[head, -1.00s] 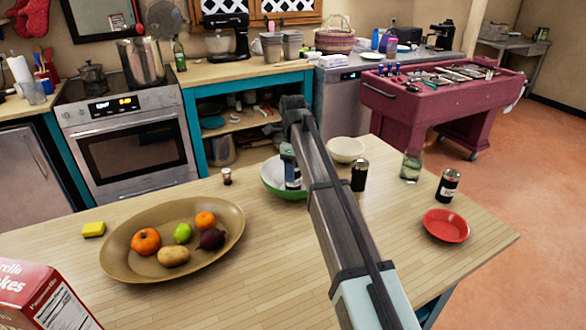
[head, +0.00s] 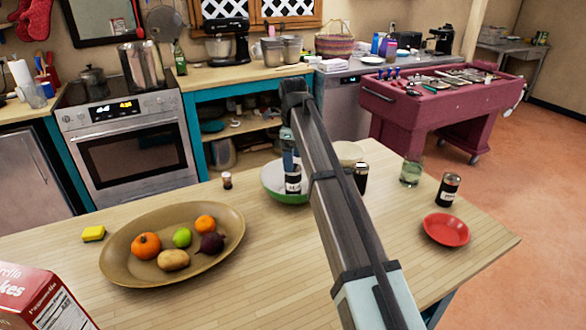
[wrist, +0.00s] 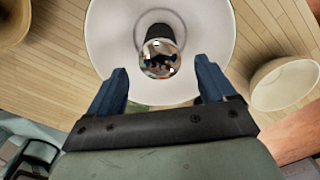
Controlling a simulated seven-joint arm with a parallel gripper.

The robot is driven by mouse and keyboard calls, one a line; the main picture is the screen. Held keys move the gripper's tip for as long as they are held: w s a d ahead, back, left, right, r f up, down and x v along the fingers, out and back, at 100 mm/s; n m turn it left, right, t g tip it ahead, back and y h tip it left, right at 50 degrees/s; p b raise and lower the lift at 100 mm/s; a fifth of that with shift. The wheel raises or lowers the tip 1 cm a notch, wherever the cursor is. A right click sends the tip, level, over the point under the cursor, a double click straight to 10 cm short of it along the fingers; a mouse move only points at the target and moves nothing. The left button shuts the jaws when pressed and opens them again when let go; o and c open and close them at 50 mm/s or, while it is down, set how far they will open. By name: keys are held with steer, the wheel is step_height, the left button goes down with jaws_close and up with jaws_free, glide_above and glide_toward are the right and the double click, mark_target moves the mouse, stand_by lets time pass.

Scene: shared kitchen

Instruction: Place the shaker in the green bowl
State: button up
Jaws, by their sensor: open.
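The shaker (head: 293,184), a dark jar with a white label, is in the green bowl (head: 269,181) on the wooden counter. In the wrist view the shaker (wrist: 159,58) shows its shiny metal top, and the bowl's white interior (wrist: 108,30) surrounds it. The shaker looks roughly upright; its base is hidden. My gripper (wrist: 160,80) is open, with its two blue fingers apart and nothing held between them. In the head view my gripper (head: 290,150) is just above the shaker, partly hidden by my arm.
A cream bowl (head: 348,152) and a dark jar (head: 361,178) stand just right, partly behind my arm. A glass (head: 411,171), another dark jar (head: 448,189) and a red bowl (head: 446,229) are farther right. A small jar (head: 227,180) and fruit platter (head: 120,263) are left.

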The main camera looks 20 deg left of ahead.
steer(key=shift+r, duration=3.1)
